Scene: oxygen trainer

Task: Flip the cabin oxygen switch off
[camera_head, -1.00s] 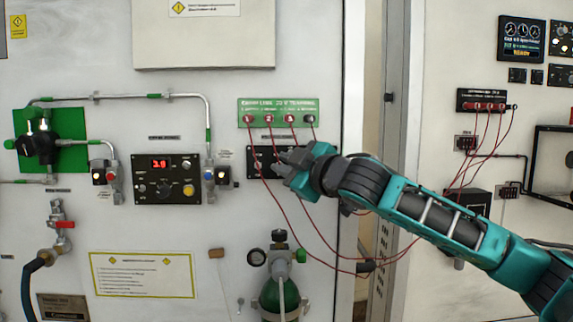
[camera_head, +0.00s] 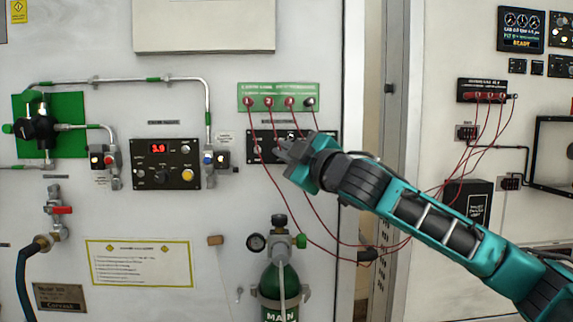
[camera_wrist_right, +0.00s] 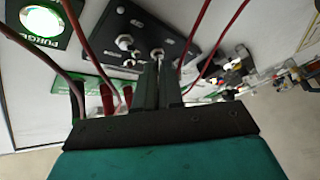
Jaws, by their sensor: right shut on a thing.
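A black switch panel (camera_head: 325,137) is on the white wall below the green terminal strip. Its labels are too small to read, so I cannot tell by name which switch is the cabin oxygen one. My right gripper (camera_head: 284,151) reaches it from the right and covers part of it. In the right wrist view, the panel (camera_wrist_right: 190,22) shows several metal toggles. My right gripper's fingers (camera_wrist_right: 158,75) are close together on one toggle switch (camera_wrist_right: 157,53). Another toggle (camera_wrist_right: 124,42) stands free beside it. My left gripper is not in view.
Red leads hang from the green terminal strip (camera_head: 278,90) past my gripper and arm. A panel with a red display (camera_head: 157,165) is left of the switches. A green oxygen cylinder (camera_head: 280,282) stands below. A lit PURGE button (camera_wrist_right: 42,20) shows in the wrist view.

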